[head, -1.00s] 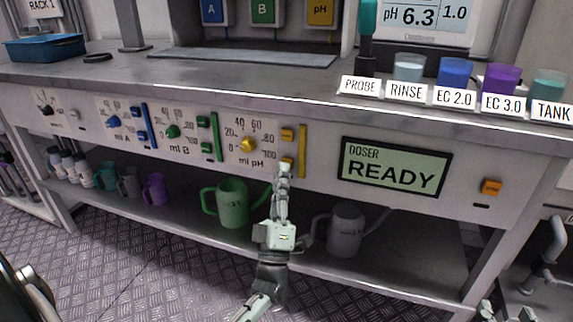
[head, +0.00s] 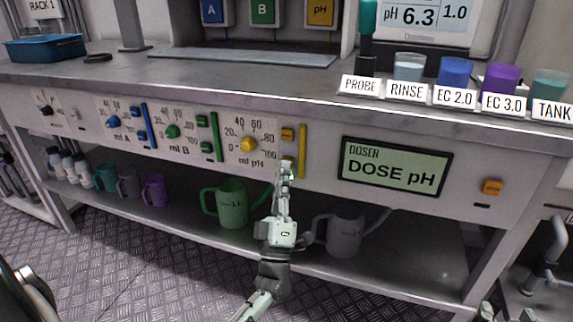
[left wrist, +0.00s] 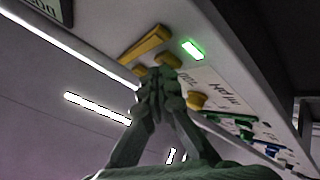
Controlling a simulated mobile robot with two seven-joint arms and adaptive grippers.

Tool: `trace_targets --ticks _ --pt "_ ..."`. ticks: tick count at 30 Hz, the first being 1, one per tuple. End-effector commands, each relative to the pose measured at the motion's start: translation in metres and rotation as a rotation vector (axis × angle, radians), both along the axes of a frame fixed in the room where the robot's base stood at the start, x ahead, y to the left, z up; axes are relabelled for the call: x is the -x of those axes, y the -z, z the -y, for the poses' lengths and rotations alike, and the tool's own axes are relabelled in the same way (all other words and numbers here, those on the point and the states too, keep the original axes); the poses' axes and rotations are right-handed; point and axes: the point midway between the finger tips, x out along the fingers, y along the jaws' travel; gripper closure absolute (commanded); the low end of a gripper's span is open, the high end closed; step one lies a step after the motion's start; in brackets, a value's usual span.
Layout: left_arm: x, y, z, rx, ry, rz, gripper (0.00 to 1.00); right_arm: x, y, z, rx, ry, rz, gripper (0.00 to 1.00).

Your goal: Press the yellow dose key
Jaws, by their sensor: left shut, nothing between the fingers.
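The yellow pH keys sit right of the yellow pH dial (head: 248,144) on the bench front. The upper yellow key (head: 287,134) is fully in view. The lower yellow key (head: 289,157) is partly hidden behind the fingertips of my left gripper (head: 285,168). That gripper is shut and empty, its tips at or just below the lower key. In the left wrist view its tips overlap a yellow key (left wrist: 142,70); contact is hard to tell. The doser display (head: 395,168) reads "DOSE pH". Pale parts at the lower right edge may be my right gripper (head: 487,312), mostly cut off.
A tall yellow bar (head: 302,150) stands right of the keys. An orange button (head: 492,187) is further right. A lit green lamp (left wrist: 193,48) shows in the wrist view.

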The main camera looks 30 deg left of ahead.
Motion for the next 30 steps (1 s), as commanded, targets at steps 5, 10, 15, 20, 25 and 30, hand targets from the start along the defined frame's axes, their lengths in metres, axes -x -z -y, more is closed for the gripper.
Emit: trace_targets --ticks 5,10,15,20,25,30 --pt "0.000 0.000 0.000 0.000 0.001 -0.001 1.00 0.000 0.000 0.000 0.000 0.000 0.000 0.60" --pt "0.005 -0.001 0.001 0.000 0.000 -0.001 1.00 0.000 -0.003 0.000 0.000 0.000 0.000 0.60" --pt "0.014 0.000 0.003 0.000 0.001 -0.002 1.00 0.000 -0.007 0.000 0.000 0.000 0.000 0.60" --pt "0.017 0.000 0.004 0.000 0.000 0.000 1.00 0.000 -0.007 0.000 0.000 0.000 0.000 0.60" --pt "0.017 0.000 0.004 0.000 0.000 0.000 1.00 0.000 -0.007 0.000 0.000 0.000 0.000 0.60" --pt "0.023 -0.001 0.006 0.000 0.000 -0.001 1.00 0.000 -0.010 0.000 0.000 0.000 0.000 0.60"
